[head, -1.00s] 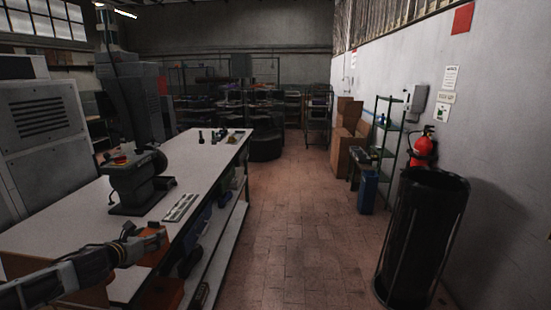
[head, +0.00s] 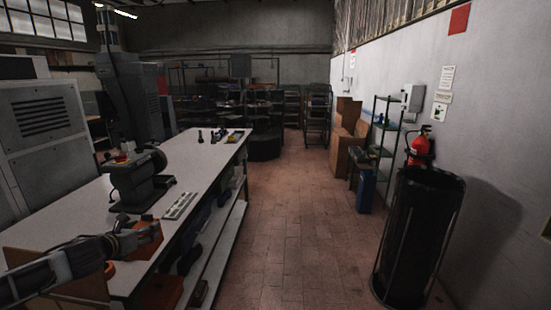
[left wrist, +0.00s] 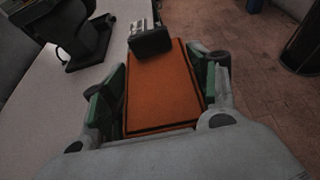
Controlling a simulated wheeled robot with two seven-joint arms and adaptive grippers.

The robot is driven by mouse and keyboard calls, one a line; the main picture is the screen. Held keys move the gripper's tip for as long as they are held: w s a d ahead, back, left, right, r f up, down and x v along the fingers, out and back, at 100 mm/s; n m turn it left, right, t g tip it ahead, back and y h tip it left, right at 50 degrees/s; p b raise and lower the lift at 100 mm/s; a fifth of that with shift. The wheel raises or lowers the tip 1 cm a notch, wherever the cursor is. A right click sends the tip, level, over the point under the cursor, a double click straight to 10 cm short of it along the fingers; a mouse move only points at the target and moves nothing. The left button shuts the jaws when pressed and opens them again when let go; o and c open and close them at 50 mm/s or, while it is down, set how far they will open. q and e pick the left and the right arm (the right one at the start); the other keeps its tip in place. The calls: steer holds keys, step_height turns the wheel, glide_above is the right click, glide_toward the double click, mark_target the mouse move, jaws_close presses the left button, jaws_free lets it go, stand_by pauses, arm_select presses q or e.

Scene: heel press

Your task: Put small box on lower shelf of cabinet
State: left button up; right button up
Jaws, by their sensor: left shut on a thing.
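My left gripper (head: 138,242) is shut on a small orange box (head: 147,240) above the near right edge of the white-topped workbench. In the left wrist view, the flat orange face of the box (left wrist: 163,92) lies between the two green-padded fingers of the left gripper (left wrist: 158,90). The workbench has an open lower shelf (head: 224,243) along its right side, with dark items on it. I cannot tell whether this is the cabinet the task names. My right gripper is not in view.
A grey and black machine (head: 138,180) and a pale flat strip (head: 180,205) are on the bench top. Other orange items (head: 160,292) show below its edge. A tall black bin (head: 418,238) stands at right. The tiled floor (head: 290,220) between is clear.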

mark_target(145, 215)
arm_select(q)
steer(key=shift+r, duration=0.55)
steer(key=r, duration=0.1)
steer(key=d+r, duration=0.1)
steer(key=w+r, duration=0.1)
steer(key=r, duration=0.1)
steer(key=shift+d+r, duration=0.1)
steer(key=shift+d, duration=0.2)
steer(key=s+d, duration=0.2)
steer(key=d, duration=1)
steer(key=s+d+f, duration=0.3)
steer(key=s+f, duration=0.4)
steer(key=f, duration=0.5)
steer(key=s+d+f, duration=0.4)
steer(key=s+f, duration=0.3)
steer(key=f, duration=0.5)
steer(key=shift+s+f, duration=0.2)
steer(key=shift+s, duration=0.2)
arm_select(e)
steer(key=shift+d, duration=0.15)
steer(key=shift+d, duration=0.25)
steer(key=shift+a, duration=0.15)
